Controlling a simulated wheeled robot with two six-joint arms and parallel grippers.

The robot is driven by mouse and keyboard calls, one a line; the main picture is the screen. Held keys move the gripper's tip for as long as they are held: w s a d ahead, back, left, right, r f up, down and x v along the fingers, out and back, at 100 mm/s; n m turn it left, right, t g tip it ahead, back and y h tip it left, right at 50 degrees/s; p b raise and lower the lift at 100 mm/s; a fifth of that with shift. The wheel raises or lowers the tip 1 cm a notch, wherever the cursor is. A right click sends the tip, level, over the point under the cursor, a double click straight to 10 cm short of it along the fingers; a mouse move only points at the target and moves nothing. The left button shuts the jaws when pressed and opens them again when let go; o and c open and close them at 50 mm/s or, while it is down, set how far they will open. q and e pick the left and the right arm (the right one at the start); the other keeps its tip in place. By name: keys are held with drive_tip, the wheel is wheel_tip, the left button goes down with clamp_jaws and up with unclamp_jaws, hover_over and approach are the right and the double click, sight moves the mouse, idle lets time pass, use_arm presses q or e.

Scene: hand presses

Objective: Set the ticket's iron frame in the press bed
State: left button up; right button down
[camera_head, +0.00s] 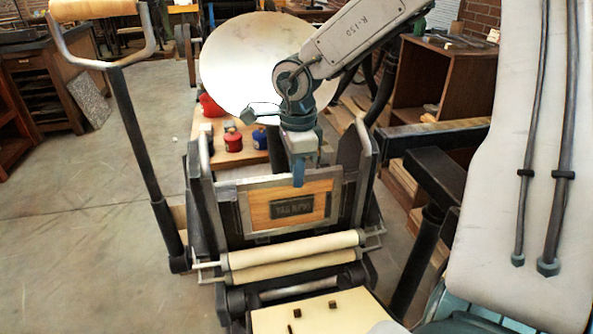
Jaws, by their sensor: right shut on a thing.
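The iron frame (243,212) is a grey rectangle around a wood filling with a dark block of raised letters in its middle. It stands steeply tilted in front of the press bed (229,217), a dark upright plate low in the press, and overlaps it. I cannot tell whether the frame touches the bed. My right gripper (298,183) comes down from above and is shut on the frame's top edge. The gripper hides a small part of that edge. My left gripper is not in view.
Two pale rollers (293,255) lie just below the frame. The press's round disc (240,65) rises behind my right arm. A lever with a wooden handle (93,8) stands at left. Red and blue tins (233,139) sit on a board behind. A cream board (322,315) is at the front.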

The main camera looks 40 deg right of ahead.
drive_tip(key=shift+f+b, duration=0.35)
drive_tip(key=shift+b, duration=0.05)
idle(0.7)
drive_tip(key=shift+s+f, duration=0.1)
drive_tip(key=shift+s, duration=0.05)
idle(0.5)
drive_tip(key=c, duration=1.3)
unclamp_jaws()
drive_tip(key=shift+o, duration=0.3)
drive_tip(key=shift+r+p, duration=1.3)
drive_tip(key=shift+r, duration=1)
